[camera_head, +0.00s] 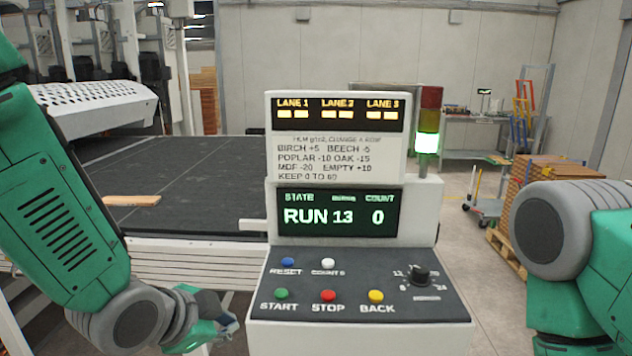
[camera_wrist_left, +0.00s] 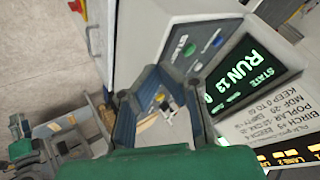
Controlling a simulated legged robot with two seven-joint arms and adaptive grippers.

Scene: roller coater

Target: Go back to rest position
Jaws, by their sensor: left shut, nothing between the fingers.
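My left gripper (camera_head: 226,325) is low and just left of the control console (camera_head: 360,337), shut with nothing in it. In the left wrist view its fingers (camera_wrist_left: 157,78) come together in front of the console's side and button panel. My left arm bends down from the upper left. Part of my right arm shows at the right edge of the head view; its gripper is out of the picture. The console screen (camera_head: 338,214) reads RUN, 13 and COUNT 0.
The console has reset, start, stop and back buttons and a black knob (camera_head: 420,274). A signal tower (camera_head: 428,120) glows green. A dark conveyor bed (camera_head: 200,180) with a wooden board (camera_head: 132,200) lies behind my left arm. Stacked boards (camera_head: 545,170) stand on a pallet at right.

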